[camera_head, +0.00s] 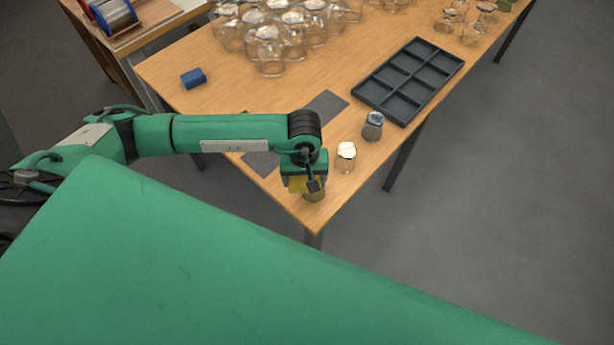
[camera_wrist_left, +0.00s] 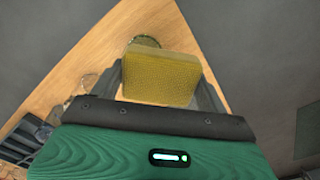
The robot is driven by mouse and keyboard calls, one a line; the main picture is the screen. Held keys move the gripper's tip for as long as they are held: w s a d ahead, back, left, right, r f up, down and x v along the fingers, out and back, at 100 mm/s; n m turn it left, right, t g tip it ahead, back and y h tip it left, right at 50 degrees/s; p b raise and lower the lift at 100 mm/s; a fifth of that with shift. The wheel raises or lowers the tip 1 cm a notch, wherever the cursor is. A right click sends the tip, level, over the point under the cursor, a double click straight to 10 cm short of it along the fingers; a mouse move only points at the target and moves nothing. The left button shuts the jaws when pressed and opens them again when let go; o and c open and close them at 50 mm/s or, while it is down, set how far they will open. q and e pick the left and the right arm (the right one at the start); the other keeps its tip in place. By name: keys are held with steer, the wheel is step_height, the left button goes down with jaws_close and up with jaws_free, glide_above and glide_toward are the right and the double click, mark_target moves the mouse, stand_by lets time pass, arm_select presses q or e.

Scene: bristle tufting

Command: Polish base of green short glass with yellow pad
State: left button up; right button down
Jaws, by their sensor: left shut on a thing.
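My left gripper (camera_head: 304,184) is shut on a yellow pad (camera_head: 297,184), near the table's front corner. The pad also fills the space between the fingers in the left wrist view (camera_wrist_left: 160,78). A green short glass (camera_head: 315,193) stands right at the pad, partly hidden by the pad and gripper. In the left wrist view only the glass's rounded edge (camera_wrist_left: 146,41) shows beyond the pad. I cannot tell whether the pad touches the glass. My right gripper is not in view.
A clear glass with a white top (camera_head: 346,157) and a blue-grey glass (camera_head: 373,126) stand just right of the gripper. A dark divided tray (camera_head: 433,49), grey mats (camera_head: 325,104), a blue block (camera_head: 193,78) and several clear glasses (camera_head: 268,52) are farther back on the wooden table (camera_head: 225,103).

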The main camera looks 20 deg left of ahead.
arm_select(q)
steer(key=shift+w+d+f+b, duration=0.1)
steer(key=shift+w+d+b, duration=0.6)
steer(key=shift+w+b, duration=0.35)
steer(key=shift+w+d, duration=0.2)
steer(key=shift+w, duration=0.05)
steer(key=shift+w+d+b, duration=0.4)
steer(key=shift+w+b, duration=0.15)
steer(key=shift+b, duration=0.4)
steer(key=shift+w+d+b, duration=0.4)
steer(key=shift+w+b, duration=0.15)
steer(key=shift+w, duration=0.05)
step_height(320, 180, up, 6)
steer(key=p, duration=0.2)
steer(key=shift+r, duration=0.2)
